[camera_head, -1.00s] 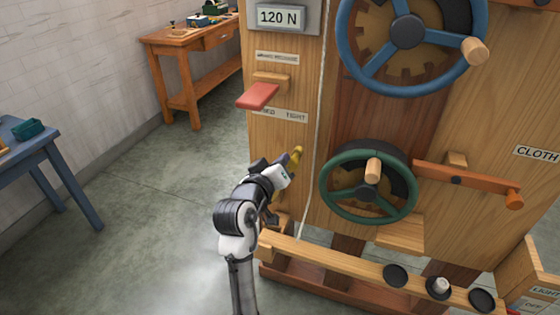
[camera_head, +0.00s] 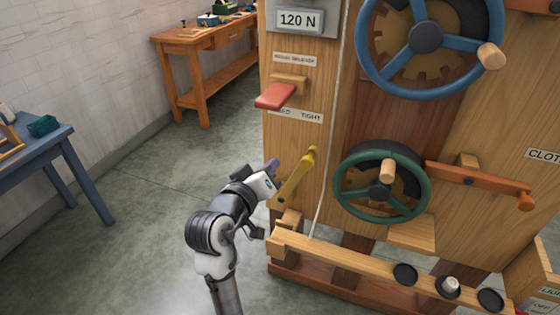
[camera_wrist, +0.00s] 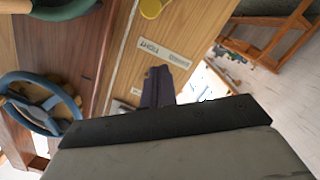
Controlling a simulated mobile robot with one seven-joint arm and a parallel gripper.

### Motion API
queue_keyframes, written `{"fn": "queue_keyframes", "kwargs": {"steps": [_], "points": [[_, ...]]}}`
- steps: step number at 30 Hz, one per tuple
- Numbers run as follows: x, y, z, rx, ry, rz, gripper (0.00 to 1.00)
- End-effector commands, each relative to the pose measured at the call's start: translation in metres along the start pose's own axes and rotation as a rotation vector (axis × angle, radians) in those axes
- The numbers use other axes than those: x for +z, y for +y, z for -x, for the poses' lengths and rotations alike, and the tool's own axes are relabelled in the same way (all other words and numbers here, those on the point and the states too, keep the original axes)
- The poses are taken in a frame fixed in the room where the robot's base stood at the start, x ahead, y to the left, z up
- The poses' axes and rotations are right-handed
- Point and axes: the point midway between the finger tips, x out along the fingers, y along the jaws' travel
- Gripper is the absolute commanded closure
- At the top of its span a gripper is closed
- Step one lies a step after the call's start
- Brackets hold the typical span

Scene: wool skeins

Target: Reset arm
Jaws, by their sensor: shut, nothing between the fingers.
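My gripper (camera_head: 271,166) is in the middle of the head view, at the end of my white and black arm. It is shut and holds nothing. It is just left of the yellow lever (camera_head: 297,175) on the wooden machine front, and appears apart from it. In the wrist view my dark fingers (camera_wrist: 157,86) show together, pointing toward the labelled wooden panel. A yellow round end (camera_wrist: 151,8) shows at the top of that view.
The machine carries a green handwheel (camera_head: 382,209), a blue handwheel (camera_head: 364,54), a red paddle (camera_head: 275,96) and a low wooden rail (camera_head: 345,258). A blue table (camera_head: 68,140) stands left and a wooden bench (camera_head: 190,43) behind. The floor between is clear.

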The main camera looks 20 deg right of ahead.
Motion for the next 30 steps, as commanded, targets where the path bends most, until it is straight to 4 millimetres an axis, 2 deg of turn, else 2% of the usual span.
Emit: {"fn": "queue_keyframes", "kwargs": {"steps": [6,19,21,23,26,29,30], "points": [[0.000,0.000,0.013,-0.001,0.001,0.000,1.00],[-0.001,0.000,0.014,-0.001,0.001,-0.001,1.00],[-0.006,-0.002,0.015,-0.008,0.019,-0.005,1.00],[-0.018,-0.007,0.020,-0.023,0.063,-0.017,1.00],[-0.059,-0.023,0.039,-0.080,0.208,-0.061,1.00],[-0.117,-0.041,0.077,-0.167,0.421,-0.138,1.00],[-0.140,-0.047,0.097,-0.206,0.513,-0.176,1.00]]}}
